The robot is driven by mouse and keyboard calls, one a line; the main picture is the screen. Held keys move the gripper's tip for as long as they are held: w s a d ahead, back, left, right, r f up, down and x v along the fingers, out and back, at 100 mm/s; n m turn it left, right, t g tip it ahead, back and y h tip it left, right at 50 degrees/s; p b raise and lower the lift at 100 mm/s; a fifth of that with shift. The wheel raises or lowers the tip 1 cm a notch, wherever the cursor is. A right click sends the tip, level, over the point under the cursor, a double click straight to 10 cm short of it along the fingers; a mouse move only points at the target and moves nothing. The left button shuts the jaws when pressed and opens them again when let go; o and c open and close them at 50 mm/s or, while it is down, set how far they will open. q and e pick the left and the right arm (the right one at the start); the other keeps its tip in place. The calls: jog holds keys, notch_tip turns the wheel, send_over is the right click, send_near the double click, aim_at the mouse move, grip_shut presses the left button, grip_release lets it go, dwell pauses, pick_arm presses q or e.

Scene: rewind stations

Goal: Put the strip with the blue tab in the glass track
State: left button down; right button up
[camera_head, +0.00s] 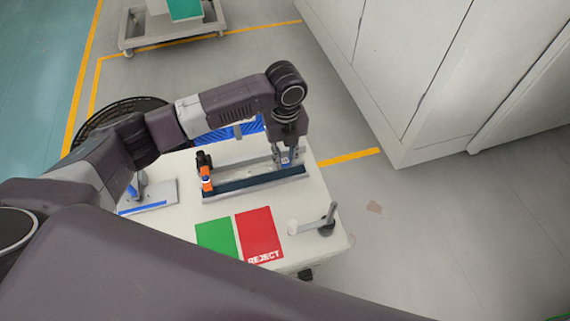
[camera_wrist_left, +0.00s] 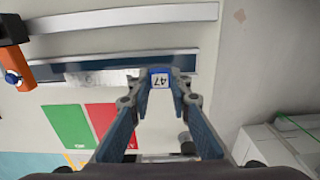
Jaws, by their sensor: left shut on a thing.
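My left gripper (camera_head: 287,163) points down over the right part of the white station table. In the left wrist view its fingertips (camera_wrist_left: 160,80) are closed on a small blue tab (camera_wrist_left: 159,71) with a white label reading 47. A pale, shiny band (camera_wrist_left: 95,77) lies to the left of the tab; I cannot tell whether it is the tab's strip or part of the fixture. A long dark-blue rail (camera_head: 240,184) runs beneath the gripper, with a grey bar (camera_head: 235,167) behind it. I cannot tell which of these is the glass track. My right gripper is not in view.
An orange block (camera_head: 206,178) with a black part stands at the rail's left end. Green (camera_head: 216,237) and red REJECT (camera_head: 259,233) patches lie in front. A lever (camera_head: 328,222) stands at the front right. A tall grey cabinet (camera_head: 400,70) stands beyond the right side.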

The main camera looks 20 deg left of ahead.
aim_at(285, 173)
pick_arm(q)
notch_tip(285, 173, down, 4)
jog(key=shift+f+p, duration=0.1)
jog(key=shift+p, duration=0.2)
jog(key=shift+f, duration=0.2)
jog(key=shift+f, duration=0.2)
jog(key=c, duration=1.8)
grip_release()
jog(key=shift+o, duration=0.2)
jog(key=shift+r, duration=0.15)
